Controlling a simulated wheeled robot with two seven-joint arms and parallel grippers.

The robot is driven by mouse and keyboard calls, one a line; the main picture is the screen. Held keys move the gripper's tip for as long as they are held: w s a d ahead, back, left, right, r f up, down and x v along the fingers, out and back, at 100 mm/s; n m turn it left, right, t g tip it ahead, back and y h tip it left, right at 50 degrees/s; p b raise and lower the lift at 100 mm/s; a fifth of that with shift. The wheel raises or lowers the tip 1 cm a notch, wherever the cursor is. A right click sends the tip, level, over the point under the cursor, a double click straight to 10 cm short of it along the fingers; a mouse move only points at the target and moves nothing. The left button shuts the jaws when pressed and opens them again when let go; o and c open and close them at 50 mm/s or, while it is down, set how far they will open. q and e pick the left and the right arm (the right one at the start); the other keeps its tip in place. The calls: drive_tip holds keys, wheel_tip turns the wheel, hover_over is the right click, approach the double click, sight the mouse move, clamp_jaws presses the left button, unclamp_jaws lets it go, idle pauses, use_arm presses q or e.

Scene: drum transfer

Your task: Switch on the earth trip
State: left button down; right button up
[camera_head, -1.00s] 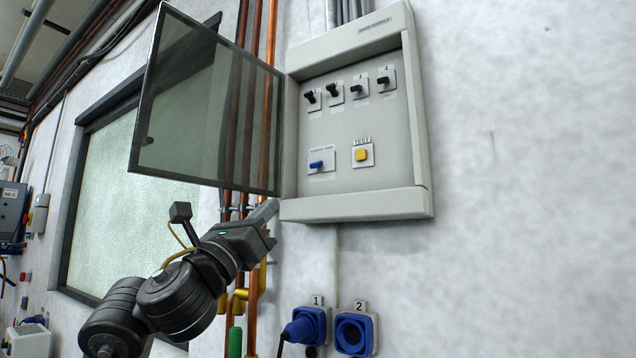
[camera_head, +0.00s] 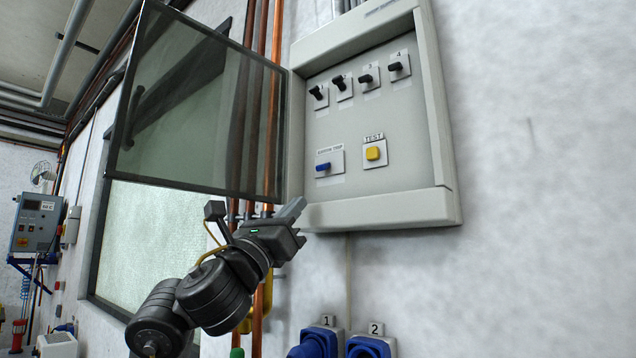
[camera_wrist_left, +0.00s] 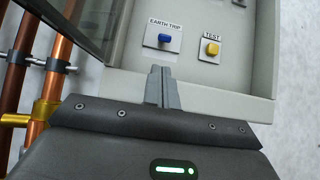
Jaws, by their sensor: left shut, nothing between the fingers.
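The blue earth trip switch (camera_head: 323,167) sits on a labelled plate in the lower left of the grey wall panel (camera_head: 400,212). The panel's glass door (camera_head: 195,110) stands open to the left. My left gripper (camera_head: 299,204) is shut and empty, just below and in front of the panel's lower left corner. In the left wrist view, the shut fingertips (camera_wrist_left: 160,72) point up towards the earth trip switch (camera_wrist_left: 165,38), apart from it. The yellow TEST button (camera_head: 373,153) is to the right of the switch. My right gripper is not in view.
A row of several black switches (camera_head: 367,78) runs above. The open door's lower edge is close above my left arm. Copper pipes (camera_head: 262,290) run behind the arm. Blue sockets (camera_head: 368,347) are below. Bare wall (camera_head: 540,200) lies to the right.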

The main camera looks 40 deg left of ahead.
sight(324, 166)
use_arm(q)
drive_tip(key=shift+h, duration=0.3)
drive_tip(key=p+x, duration=0.3)
drive_tip(key=x, duration=0.4)
drive_tip(key=shift+w+d+r, duration=0.15)
drive_tip(key=shift+w+r, duration=0.25)
drive_tip(key=shift+w, duration=0.3)
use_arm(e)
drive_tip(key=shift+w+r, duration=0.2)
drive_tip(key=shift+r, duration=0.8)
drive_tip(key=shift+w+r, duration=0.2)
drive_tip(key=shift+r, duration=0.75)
